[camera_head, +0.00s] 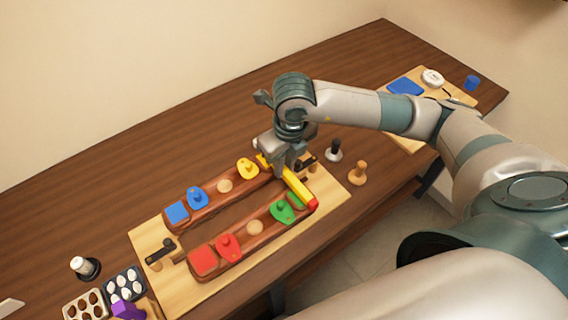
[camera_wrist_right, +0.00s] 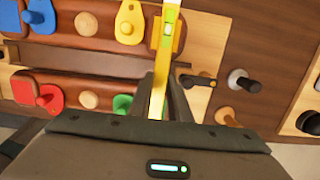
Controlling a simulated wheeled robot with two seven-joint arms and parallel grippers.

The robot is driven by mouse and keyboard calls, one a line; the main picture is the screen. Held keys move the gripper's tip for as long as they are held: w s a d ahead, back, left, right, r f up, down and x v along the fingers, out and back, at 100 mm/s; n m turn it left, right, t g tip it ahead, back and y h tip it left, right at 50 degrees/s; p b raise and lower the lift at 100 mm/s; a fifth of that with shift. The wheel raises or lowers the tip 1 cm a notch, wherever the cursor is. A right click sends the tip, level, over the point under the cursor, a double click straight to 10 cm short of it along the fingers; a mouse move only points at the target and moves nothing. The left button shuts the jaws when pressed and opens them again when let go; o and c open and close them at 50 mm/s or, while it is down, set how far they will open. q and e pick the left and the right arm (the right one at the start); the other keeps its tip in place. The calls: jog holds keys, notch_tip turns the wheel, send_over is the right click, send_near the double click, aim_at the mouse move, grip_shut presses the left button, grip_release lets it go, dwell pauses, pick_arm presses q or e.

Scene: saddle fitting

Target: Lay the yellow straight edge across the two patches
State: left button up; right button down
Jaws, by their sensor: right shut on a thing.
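I cannot tell whether the edge touches the panels. My left gripper is out of view.
The panels lie on a light wooden board (camera_head: 333,190). A black-knobbed tool (camera_head: 334,151) and a wooden-knobbed one (camera_head: 358,173) stand right of it.

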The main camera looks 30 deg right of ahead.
jog(key=shift+f+b, duration=0.3)
dwell(0.4)
jog(key=c, duration=1.6)
grip_release()
jog(key=shift+o, duration=0.2)
jog(key=shift+r, duration=0.1)
jog(key=shift+r, duration=0.5)
notch_tip(320, 180, up, 16)
jog(key=s+b, duration=0.2)
jog(key=b, duration=0.1)
jog(key=shift+d, duration=0.15)
jog(key=shift+r, duration=0.1)
